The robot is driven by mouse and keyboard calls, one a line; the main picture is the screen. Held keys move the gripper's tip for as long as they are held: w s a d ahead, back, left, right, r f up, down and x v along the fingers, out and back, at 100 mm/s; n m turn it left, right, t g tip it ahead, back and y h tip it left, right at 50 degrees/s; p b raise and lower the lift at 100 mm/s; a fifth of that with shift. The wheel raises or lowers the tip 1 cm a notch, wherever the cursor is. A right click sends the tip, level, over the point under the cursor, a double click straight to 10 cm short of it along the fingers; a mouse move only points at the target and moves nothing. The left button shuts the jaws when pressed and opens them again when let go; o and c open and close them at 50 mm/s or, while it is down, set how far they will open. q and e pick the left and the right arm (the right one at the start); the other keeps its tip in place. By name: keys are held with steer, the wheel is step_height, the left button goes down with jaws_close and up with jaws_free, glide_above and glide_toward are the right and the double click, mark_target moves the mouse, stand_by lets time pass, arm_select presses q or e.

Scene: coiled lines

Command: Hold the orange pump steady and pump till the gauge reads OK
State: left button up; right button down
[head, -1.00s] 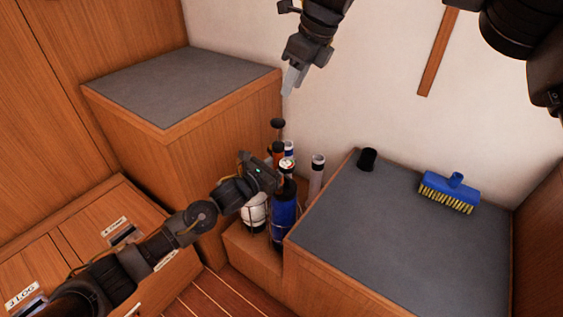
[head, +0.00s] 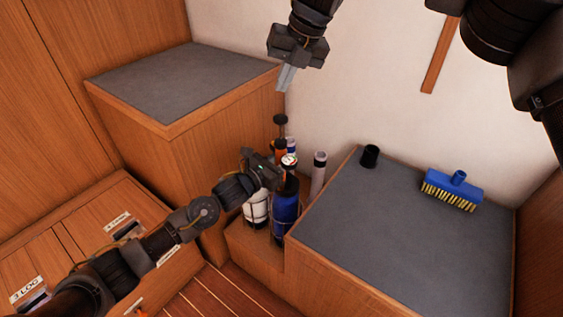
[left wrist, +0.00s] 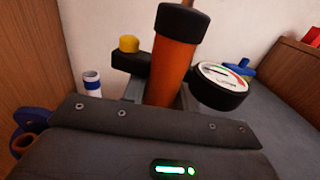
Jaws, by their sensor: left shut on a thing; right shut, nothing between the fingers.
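The orange pump (left wrist: 176,70) stands upright, with a black top, in the left wrist view. In the head view its orange body (head: 280,146) shows in the corner, partly hidden by my left gripper, with a black handle (head: 280,119) on top. My left gripper (head: 272,166) is shut on the pump body below the top. The round gauge (left wrist: 222,80) sits beside the pump; its white face has red and green marks, but I cannot read the needle. My right gripper (head: 286,78) is shut and empty, above the handle and apart from it.
A blue bottle (head: 285,220) and a white one (head: 256,208) stand below the gripper. A pale tube (head: 318,172) stands right of the pump. The grey-topped bench (head: 400,240) holds a black cup (head: 370,156) and a blue brush (head: 455,183). A taller cabinet (head: 180,85) is at left.

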mark_target(285, 118)
steer(key=m, duration=0.9)
steer(key=w+m, duration=0.1)
steer(key=m, duration=0.8)
steer(key=m+t, duration=0.1)
steer(key=m, duration=0.8)
steer(key=shift+w+a+r, duration=0.2)
steer(key=shift+r, duration=0.1)
steer(key=shift+f, duration=0.1)
steer(key=shift+f, duration=3.2)
steer(key=shift+f, duration=0.1)
steer(key=shift+f, duration=3.05)
steer(key=shift+r, duration=3.15)
